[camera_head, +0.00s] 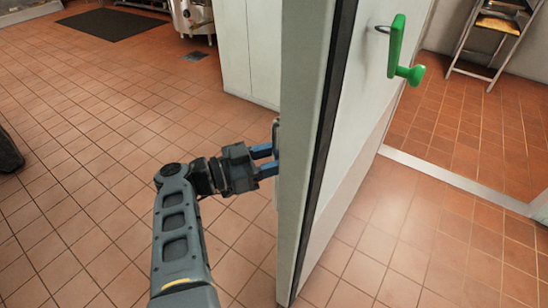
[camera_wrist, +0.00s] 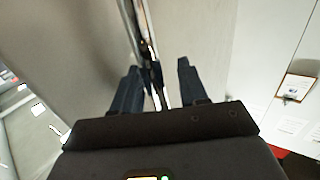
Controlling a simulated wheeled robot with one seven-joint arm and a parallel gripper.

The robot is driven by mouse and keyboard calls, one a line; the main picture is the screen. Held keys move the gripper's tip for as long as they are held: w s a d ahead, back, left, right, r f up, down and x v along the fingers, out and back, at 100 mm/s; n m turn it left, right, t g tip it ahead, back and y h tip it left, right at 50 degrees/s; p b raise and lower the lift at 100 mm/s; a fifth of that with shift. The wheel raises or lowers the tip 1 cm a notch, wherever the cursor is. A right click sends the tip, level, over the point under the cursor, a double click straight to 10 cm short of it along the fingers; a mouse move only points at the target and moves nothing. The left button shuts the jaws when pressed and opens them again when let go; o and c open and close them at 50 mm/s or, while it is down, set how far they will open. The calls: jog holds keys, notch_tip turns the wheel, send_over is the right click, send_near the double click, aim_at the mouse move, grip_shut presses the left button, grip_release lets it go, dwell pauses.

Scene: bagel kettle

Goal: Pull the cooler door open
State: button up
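The cooler door (camera_head: 310,130) stands well open, its thick edge facing me and its inner face to the right. A green release handle with a knob (camera_head: 398,50) is on the inner face. My gripper (camera_head: 270,160) is at the outer face on the left, its two blue fingers pointing at a pale handle fitting (camera_head: 276,140) mostly hidden by the door edge. In the wrist view, the fingers (camera_wrist: 157,80) are spread apart, with a narrow metal handle (camera_wrist: 145,45) running between them. Gaps show beside it, and no firm grip is visible.
A metal threshold (camera_head: 450,178) crosses the open doorway on the right. A rack with trays (camera_head: 490,35) stands inside. The tiled floor (camera_head: 90,140) to the left is largely clear, with a dark mat (camera_head: 112,24) and a steel appliance (camera_head: 192,16) at the back.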

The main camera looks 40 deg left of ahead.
jog(key=shift+s+a+f, duration=0.1)
jog(key=shift+s, duration=0.15)
jog(key=b+v, duration=0.1)
jog(key=v, duration=0.6)
jog(key=shift+s, duration=0.15)
jog(key=shift+a, duration=0.1)
jog(key=shift+c, duration=0.4)
